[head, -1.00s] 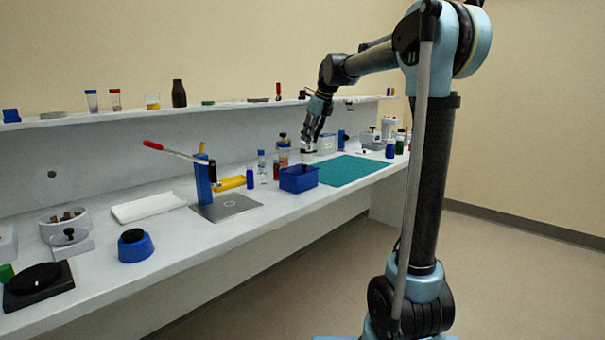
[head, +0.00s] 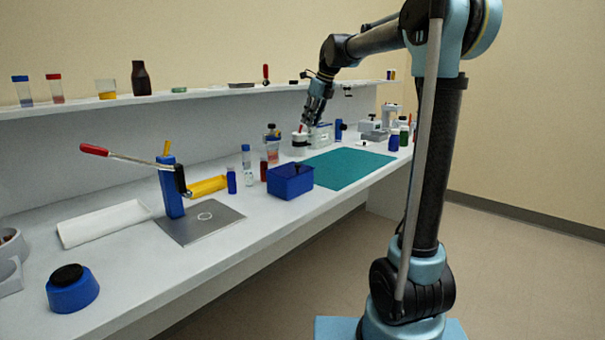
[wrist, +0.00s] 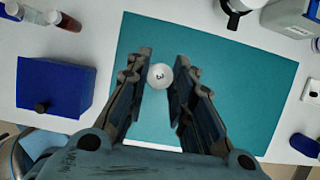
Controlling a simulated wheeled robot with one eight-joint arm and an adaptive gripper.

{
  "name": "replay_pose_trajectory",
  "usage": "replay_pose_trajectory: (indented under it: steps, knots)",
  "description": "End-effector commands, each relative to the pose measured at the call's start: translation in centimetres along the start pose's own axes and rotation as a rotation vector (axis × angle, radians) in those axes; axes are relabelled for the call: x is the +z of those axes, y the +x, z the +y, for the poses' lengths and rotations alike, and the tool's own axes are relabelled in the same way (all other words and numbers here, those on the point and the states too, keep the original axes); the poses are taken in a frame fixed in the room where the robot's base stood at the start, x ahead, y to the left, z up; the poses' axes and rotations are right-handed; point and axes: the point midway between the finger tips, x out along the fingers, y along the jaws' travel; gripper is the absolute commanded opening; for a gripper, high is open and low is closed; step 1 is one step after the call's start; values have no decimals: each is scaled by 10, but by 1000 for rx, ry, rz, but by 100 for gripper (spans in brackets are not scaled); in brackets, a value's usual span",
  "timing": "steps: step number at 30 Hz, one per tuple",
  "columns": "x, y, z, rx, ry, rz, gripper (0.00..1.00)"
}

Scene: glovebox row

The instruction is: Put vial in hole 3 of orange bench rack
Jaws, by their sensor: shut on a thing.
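My gripper (wrist: 161,84) is shut on a small vial (wrist: 160,76), seen end-on in the wrist view as a pale round top with a dark mark like a "3". It is held above the teal mat, and the vial's lower part is hidden. In the head view my gripper (head: 316,112) is small and raised over the far part of the bench; the vial cannot be made out there. I cannot identify an orange bench rack. A yellow-orange block (head: 207,187) lies behind the blue lever press, with no holes discernible.
The teal mat (head: 345,168) is clear. A blue lidded box (head: 290,181) stands beside it and shows in the wrist view (wrist: 52,90). Several bottles stand near the box. A lever press (head: 170,187) stands farther left. A shelf (head: 190,95) runs above the bench.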

Motion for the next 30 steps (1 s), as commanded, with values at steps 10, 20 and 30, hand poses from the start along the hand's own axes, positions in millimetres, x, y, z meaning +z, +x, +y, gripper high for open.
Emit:
replay_pose_trajectory:
  steps: [10, 20, 30]
  knots:
    - [-8, 35, 18, 60, -155, -1, 0]
    - [-27, 80, 20, 71, -185, -3, 0]
    - [-38, 104, 20, 71, -183, -2, 0]
